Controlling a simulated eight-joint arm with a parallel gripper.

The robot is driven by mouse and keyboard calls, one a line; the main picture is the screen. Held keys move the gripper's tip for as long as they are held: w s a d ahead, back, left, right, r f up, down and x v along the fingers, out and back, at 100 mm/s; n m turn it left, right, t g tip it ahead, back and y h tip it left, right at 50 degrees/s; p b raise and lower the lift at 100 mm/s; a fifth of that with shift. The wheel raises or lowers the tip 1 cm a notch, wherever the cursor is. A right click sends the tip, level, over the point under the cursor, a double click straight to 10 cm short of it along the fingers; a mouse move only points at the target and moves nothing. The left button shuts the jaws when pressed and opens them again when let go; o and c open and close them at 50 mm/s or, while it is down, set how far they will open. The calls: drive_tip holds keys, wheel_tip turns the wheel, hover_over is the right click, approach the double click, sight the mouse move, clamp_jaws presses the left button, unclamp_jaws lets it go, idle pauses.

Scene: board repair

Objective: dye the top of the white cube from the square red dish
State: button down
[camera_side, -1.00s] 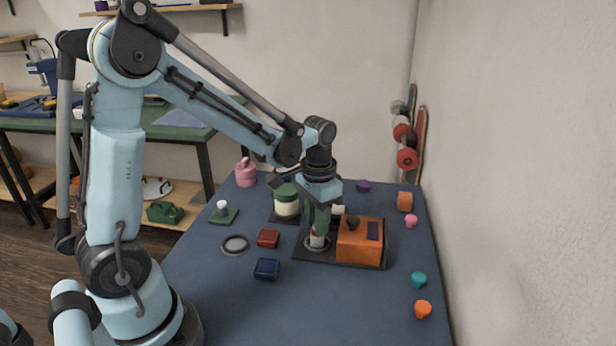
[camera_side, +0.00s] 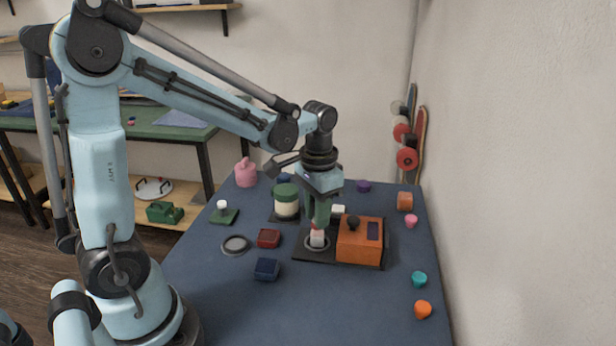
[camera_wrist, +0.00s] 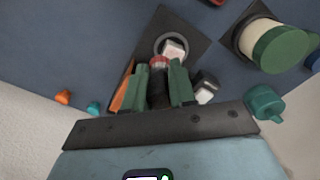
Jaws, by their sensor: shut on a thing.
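The white cube (camera_side: 317,240) sits in a round ring on a dark plate (camera_side: 310,258). A reddish patch shows at its top in the side view, and its top looks pinkish in the wrist view (camera_wrist: 174,48). My gripper (camera_side: 318,220) is just above the cube with its green fingers pointing down. In the wrist view my gripper (camera_wrist: 161,72) is shut on a dark tool with a red end (camera_wrist: 158,61); the fingers hide part of it. The square red dish (camera_side: 268,238) stands on the blue table left of the plate.
An orange box (camera_side: 360,246) with a black knob stands right beside the cube. A square blue dish (camera_side: 266,269), a grey ring (camera_side: 235,245) and a green-lidded jar (camera_side: 286,203) are to the left. The front of the table is clear.

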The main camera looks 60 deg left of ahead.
drive_tip(key=shift+r, duration=2.25)
drive_tip(key=shift+f, duration=0.1)
